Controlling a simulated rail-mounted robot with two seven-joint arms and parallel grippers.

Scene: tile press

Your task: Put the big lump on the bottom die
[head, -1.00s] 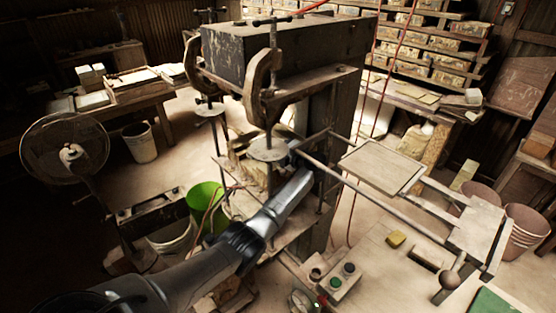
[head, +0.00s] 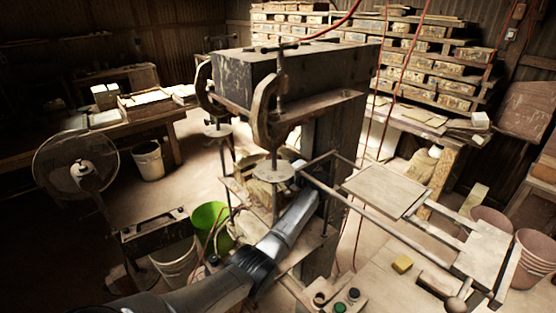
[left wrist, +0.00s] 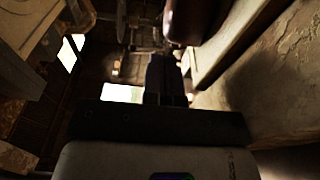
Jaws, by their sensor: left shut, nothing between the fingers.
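I cannot pick out the big lump with certainty. A pale, rough mass (head: 262,168) shows partly behind the press's clamp screw, but I cannot tell if it is the lump. A flat, bare square plate (head: 385,190) lies on rails to the right of the press (head: 290,75); I cannot tell if it is the bottom die. My left arm reaches in from the lower left to the press, and its gripper is largely hidden there in the head view. In the left wrist view the left gripper (left wrist: 167,65) is shut and empty. My right gripper is not in view.
The press frame and its rails (head: 345,205) stand close around my left arm. A control box with buttons (head: 347,300) is at the bottom. A green bucket (head: 209,225), a fan (head: 78,172) and terracotta pots (head: 532,255) stand around.

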